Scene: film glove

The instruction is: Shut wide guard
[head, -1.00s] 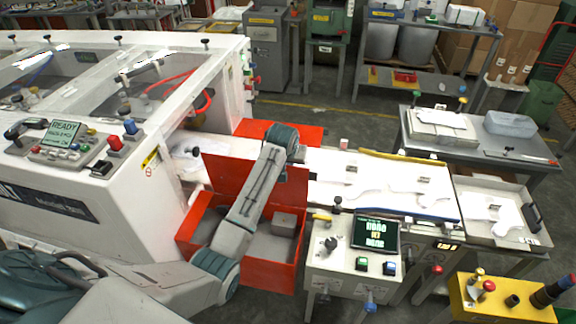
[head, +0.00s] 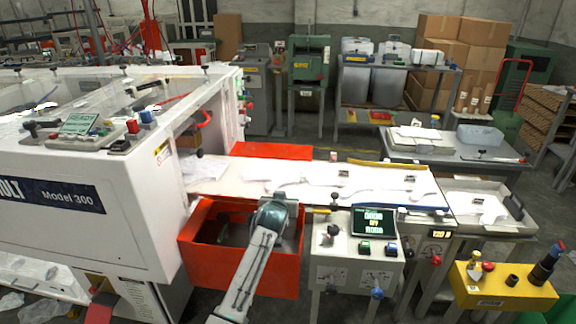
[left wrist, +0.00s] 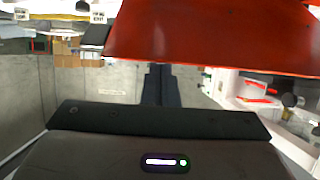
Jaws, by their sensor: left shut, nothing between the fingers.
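An orange-red open box (head: 205,262) stands on the near side of the conveyor, beside the white machine, its dark inside partly showing. An orange-red panel (head: 268,151) lies along the conveyor's far side. I cannot tell which of these red parts is the wide guard. My left arm crosses in front of the box and hides part of it; its gripper is hidden in the head view. In the left wrist view the left gripper (left wrist: 158,85) is shut and empty, with its fingers close below a red panel (left wrist: 210,38). I cannot tell whether they touch. My right gripper is not in view.
White sheets (head: 365,180) lie on the conveyor. A control box with a screen (head: 371,223) stands right of the red box. A yellow button box (head: 498,290) is at lower right. The white machine (head: 85,205) blocks the left.

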